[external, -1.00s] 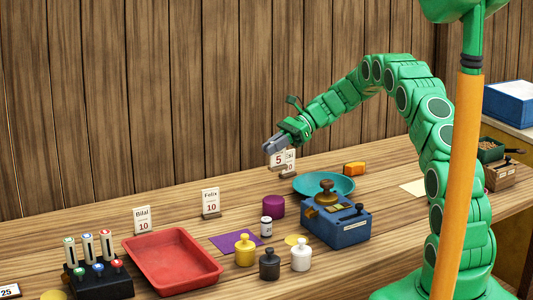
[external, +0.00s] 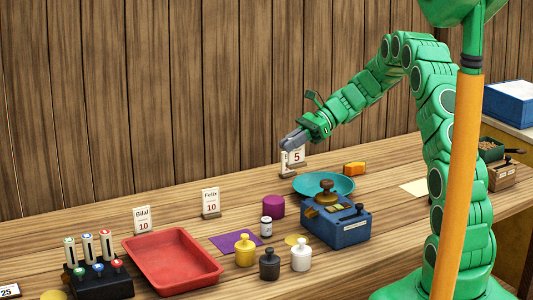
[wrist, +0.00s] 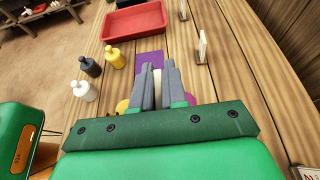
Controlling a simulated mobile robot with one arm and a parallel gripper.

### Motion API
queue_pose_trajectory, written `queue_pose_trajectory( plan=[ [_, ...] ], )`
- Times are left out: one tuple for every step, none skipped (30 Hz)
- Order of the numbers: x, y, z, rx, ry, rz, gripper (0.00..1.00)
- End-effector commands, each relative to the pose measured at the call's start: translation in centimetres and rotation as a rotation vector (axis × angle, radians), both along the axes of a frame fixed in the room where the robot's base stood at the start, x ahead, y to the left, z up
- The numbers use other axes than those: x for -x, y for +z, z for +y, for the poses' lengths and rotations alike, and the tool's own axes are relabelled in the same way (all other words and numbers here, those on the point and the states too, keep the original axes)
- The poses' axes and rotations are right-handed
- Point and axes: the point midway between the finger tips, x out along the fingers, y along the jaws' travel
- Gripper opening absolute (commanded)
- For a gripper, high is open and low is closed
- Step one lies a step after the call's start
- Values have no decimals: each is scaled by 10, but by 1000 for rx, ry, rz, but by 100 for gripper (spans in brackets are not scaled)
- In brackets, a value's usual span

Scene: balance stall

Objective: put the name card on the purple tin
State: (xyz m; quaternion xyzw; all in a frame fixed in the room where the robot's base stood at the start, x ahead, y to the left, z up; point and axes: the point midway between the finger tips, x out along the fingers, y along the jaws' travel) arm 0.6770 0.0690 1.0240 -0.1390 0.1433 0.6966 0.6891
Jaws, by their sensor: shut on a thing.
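My gripper (external: 291,143) is shut on a white card (external: 297,156) marked with a 5, in the air above the back of the counter. Its pale edge (wrist: 157,88) shows between the fingers in the wrist view. Any name on it is hidden. The purple tin (external: 273,206) stands on the counter, below and left of my gripper in the external view, with nothing on top. In the wrist view a part of the tin (wrist: 191,99) shows beside the right finger. Another standing card (external: 284,165) is mostly covered by the held one.
Cards for Felix (external: 211,201) and Bilal (external: 142,219) stand along the back. A teal dish (external: 343,184) and blue box (external: 336,226) are right of the tin. A small white jar (external: 266,227), several weights and a purple mat (external: 226,243) are in front. A red tray (external: 172,262) lies left.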

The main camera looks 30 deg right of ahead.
Motion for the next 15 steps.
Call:
queue_pose_trajectory(
  plan=[
    [8, 5, 1, 0, -6, -2, 0],
    [12, 7, 1, 1, -8, -4, 0],
    [18, 9, 2, 1, -13, -3, 0],
    [23, 10, 3, 1, -14, -2, 0],
    [27, 12, 4, 1, -16, 0, 0],
    [34, 14, 5, 1, -18, 0, 0],
    [38, 15, 6, 1, -19, -1, 0],
    [43, 17, 7, -1, -20, -2, 0],
    [50, 20, 9, -3, -21, -2, 0],
    [56, 22, 11, -4, -21, -1, 0],
    [61, 23, 13, -4, -21, -2, 0],
    [67, 25, 14, -3, -22, -3, 0],
    [72, 26, 16, -3, -22, -3, 0],
    [77, 27, 17, -3, -21, -2, 0],
    [83, 28, 20, -5, -20, -3, 0]
  ],
)
